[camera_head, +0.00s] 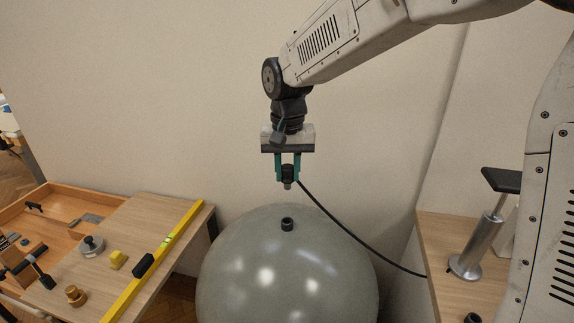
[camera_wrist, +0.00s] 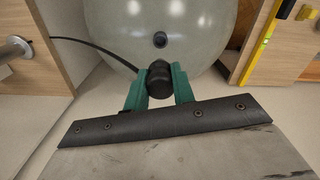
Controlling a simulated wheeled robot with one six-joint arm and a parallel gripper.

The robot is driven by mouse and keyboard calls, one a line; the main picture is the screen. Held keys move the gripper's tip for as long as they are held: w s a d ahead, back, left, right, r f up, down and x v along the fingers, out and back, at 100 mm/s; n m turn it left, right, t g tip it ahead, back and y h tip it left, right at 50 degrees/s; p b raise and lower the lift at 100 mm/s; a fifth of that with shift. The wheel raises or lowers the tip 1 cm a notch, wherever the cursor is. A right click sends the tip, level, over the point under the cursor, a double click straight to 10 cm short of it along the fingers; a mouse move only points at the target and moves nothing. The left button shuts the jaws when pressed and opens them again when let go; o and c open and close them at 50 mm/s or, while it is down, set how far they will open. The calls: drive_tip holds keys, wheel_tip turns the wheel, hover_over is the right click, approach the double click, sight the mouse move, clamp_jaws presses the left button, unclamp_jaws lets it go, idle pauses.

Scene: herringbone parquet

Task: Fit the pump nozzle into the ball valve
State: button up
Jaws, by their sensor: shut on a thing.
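My gripper (camera_head: 287,171) has teal fingers and is shut on the black pump nozzle (camera_head: 287,174), which points down. In the wrist view the nozzle (camera_wrist: 159,80) sits between the teal fingers. The ball (camera_head: 250,262) is large, grey and shiny and stands below my gripper. The ball valve (camera_head: 287,224) is a short black collar on top of the ball, and it also shows in the wrist view (camera_wrist: 160,40). The nozzle is above the valve with a clear gap between them. A black hose (camera_head: 340,226) runs from the nozzle to the right.
A pump (camera_head: 478,245) with a metal cylinder and black handle stands on a wooden surface (camera_head: 440,250) at right. At left, a wooden table (camera_head: 150,225) holds a yellow level (camera_head: 160,255), a yellow knob (camera_head: 118,259) and other small parts. A plain wall stands behind.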

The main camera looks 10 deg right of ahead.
sight(287, 181)
drive_tip(key=shift+f, duration=4.45)
drive_tip(key=shift+f, duration=1.6)
drive_tip(key=o, duration=1)
drive_tip(key=shift+o, duration=0.2)
wheel_tip(287, 181, up, 8)
drive_tip(key=shift+f, duration=0.1)
